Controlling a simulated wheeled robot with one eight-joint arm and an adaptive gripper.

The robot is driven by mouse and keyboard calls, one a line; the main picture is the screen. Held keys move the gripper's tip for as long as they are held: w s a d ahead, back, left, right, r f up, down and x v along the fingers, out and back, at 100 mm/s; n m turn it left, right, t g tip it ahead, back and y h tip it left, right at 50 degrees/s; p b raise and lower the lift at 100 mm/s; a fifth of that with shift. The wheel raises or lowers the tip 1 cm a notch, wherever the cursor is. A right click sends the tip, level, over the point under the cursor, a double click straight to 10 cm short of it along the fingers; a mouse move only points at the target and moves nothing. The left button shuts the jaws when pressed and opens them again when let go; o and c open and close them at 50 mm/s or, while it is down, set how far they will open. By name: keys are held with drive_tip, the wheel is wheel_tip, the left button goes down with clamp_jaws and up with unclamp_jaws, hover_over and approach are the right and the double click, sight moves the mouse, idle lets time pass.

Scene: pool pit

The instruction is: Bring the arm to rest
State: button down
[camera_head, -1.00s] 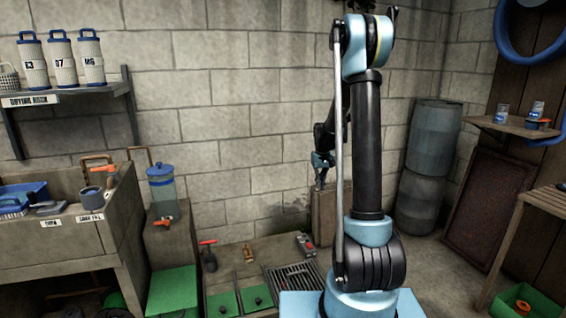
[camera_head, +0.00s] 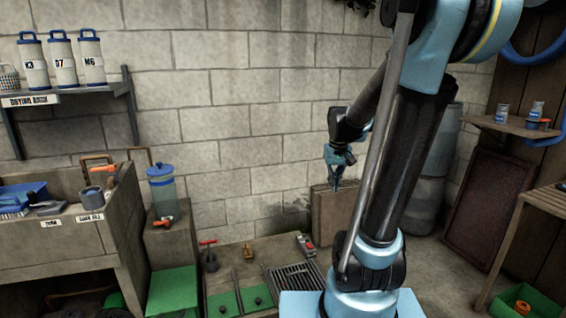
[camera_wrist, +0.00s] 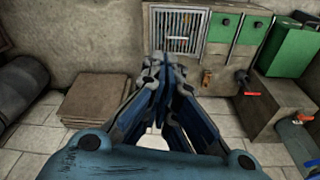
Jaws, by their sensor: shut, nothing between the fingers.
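My gripper (camera_head: 338,178) hangs pointing down in the head view, in front of the block wall and just above the brown upright box behind my arm. My arm leans to the right, and its upper links bend back left toward the gripper. In the wrist view my gripper (camera_wrist: 157,78) has its fingers together with nothing between them. It is clear of the surfaces below it.
A floor grate (camera_head: 295,277) and green lids (camera_head: 222,303) lie below and left. A sink bench (camera_head: 70,245) stands at left, with a blue-lidded dispenser (camera_head: 162,190) beside it. A shelf (camera_head: 515,125) and barrels are at right. Stacked boards (camera_wrist: 95,97) lie below.

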drive_tip(key=s+f, duration=0.3)
drive_tip(key=s, duration=0.7)
drive_tip(key=s+f+m, duration=0.1)
drive_tip(key=s+f, duration=0.2)
drive_tip(key=s, duration=0.7)
drive_tip(key=shift+d+f+t, duration=0.2)
drive_tip(key=shift+d+t, duration=0.1)
drive_tip(key=shift+d, duration=0.05)
